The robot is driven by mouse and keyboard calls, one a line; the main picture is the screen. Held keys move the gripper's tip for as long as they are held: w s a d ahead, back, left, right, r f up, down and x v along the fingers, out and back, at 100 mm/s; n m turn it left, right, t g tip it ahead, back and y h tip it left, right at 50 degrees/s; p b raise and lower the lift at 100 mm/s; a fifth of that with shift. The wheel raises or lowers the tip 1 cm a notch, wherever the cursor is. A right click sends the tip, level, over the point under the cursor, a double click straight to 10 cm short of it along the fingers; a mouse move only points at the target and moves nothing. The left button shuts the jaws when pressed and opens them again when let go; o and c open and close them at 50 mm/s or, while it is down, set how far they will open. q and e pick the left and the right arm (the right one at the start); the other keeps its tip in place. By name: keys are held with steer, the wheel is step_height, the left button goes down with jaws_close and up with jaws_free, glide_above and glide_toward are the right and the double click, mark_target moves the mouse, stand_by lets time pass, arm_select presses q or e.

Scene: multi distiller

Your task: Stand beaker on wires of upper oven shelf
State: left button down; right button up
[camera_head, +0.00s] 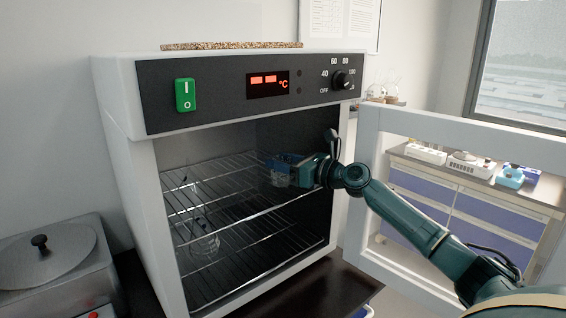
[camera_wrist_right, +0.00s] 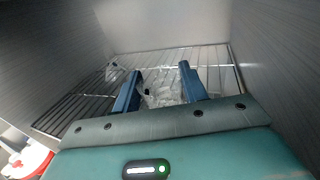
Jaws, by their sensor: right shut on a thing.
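The oven (camera_head: 118,130) stands open, with an upper wire shelf (camera_head: 215,180) and a lower one inside. My right gripper (camera_head: 282,166) reaches into the oven chamber at the right, at about the level of the upper shelf. It is shut on a clear glass beaker (camera_head: 280,178), which is small and hard to make out. In the right wrist view the beaker (camera_wrist_right: 160,93) shows between the two blue fingers, with the shelf wires (camera_wrist_right: 90,92) behind. I cannot tell whether the beaker's base touches the wires. My left gripper is not in view.
The oven door (camera_head: 372,150) is swung open to the right, beside my right arm. Other clear glassware (camera_head: 203,243) stands inside the oven at the left, seen through the wires. A lidded metal bath (camera_head: 60,262) is left of the oven.

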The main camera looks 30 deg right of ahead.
steer(key=shift+f, duration=0.1)
steer(key=shift+f, duration=0.1)
steer(key=o, duration=1)
steer(key=shift+r, duration=0.3)
arm_select(q)
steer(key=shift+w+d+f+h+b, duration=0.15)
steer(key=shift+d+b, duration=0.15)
steer(key=shift+b, duration=0.55)
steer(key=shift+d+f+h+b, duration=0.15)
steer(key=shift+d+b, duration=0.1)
steer(key=shift+b, duration=0.6)
arm_select(e)
steer(key=shift+v, duration=6)
steer(key=shift+f, duration=0.15)
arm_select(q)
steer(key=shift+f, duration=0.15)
